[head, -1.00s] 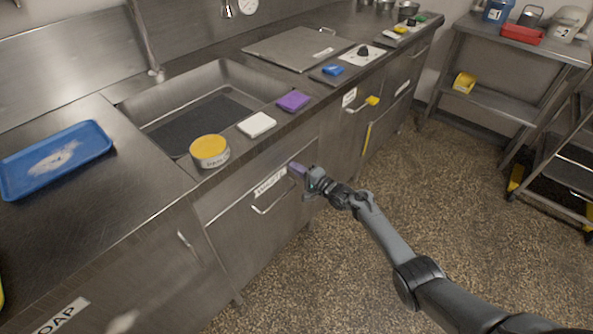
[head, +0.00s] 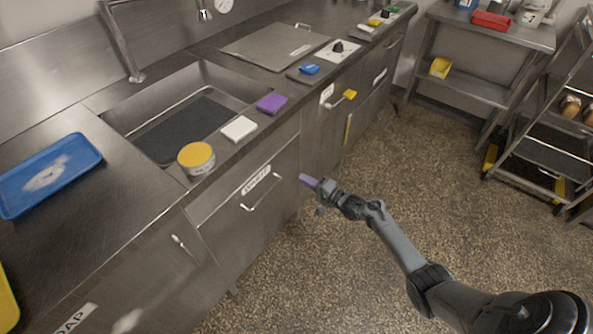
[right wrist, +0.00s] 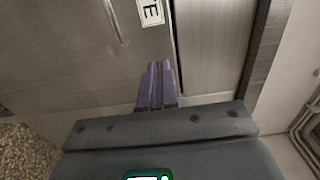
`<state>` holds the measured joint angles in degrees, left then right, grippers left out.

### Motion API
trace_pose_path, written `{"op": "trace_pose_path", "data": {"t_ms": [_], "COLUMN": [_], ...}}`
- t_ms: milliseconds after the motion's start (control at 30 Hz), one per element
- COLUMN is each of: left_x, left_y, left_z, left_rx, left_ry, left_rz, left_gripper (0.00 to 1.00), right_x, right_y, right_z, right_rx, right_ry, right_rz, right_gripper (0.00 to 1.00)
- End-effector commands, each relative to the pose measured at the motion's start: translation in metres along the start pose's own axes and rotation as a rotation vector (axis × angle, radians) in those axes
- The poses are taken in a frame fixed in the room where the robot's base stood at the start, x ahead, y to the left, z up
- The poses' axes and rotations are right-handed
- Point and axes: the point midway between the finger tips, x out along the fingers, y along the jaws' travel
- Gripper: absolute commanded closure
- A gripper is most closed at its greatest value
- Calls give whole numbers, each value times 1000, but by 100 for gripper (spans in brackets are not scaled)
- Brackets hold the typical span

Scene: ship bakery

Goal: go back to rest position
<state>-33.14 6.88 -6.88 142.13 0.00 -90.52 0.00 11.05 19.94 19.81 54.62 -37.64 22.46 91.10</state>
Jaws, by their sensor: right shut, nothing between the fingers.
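My right gripper (head: 308,180) reaches in from the lower right of the head view. It hangs in front of the steel cabinet, just right of a labelled drawer (head: 240,192) with a bar handle. Its purple fingers are shut together with nothing between them, as the right wrist view also shows (right wrist: 158,85). In the right wrist view the fingers point at the cabinet front, and I cannot tell the exact gap. My left gripper is not in view.
The counter holds a blue tray (head: 45,176), a yellow-lidded tub (head: 196,158), a white block (head: 239,129) and a purple block (head: 272,103) around the sink (head: 150,110). A steel shelf table (head: 470,90) and a wheeled rack (head: 545,150) stand at right. The speckled floor (head: 330,270) is open.

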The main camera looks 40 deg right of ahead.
Motion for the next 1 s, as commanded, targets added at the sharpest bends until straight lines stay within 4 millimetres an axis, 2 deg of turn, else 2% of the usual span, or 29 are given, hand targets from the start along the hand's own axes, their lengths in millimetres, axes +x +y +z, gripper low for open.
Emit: {"op": "trace_pose_path", "data": {"t_ms": [300, 433, 533, 633, 800, 900, 1000], "left_x": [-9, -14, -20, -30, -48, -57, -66], "left_y": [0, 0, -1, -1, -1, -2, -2], "left_z": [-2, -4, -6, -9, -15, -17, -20], "left_rx": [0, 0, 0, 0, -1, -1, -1], "left_ry": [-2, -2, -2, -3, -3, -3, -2], "left_rz": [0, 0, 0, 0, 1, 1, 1], "left_gripper": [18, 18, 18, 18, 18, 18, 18], "right_x": [-24, -44, -64, -88, -116, -128, -140], "right_y": [6, 26, 48, 60, 55, 46, 26], "right_z": [2, 10, 27, 63, 142, 186, 227], "right_rx": [4, 19, 38, 41, -46, -179, -354], "right_ry": [0, -2, -18, -64, -151, -194, -233], "right_rz": [15, 56, 104, 141, 231, 319, 414], "right_gripper": [100, 100, 100, 100, 100, 100, 100]}}
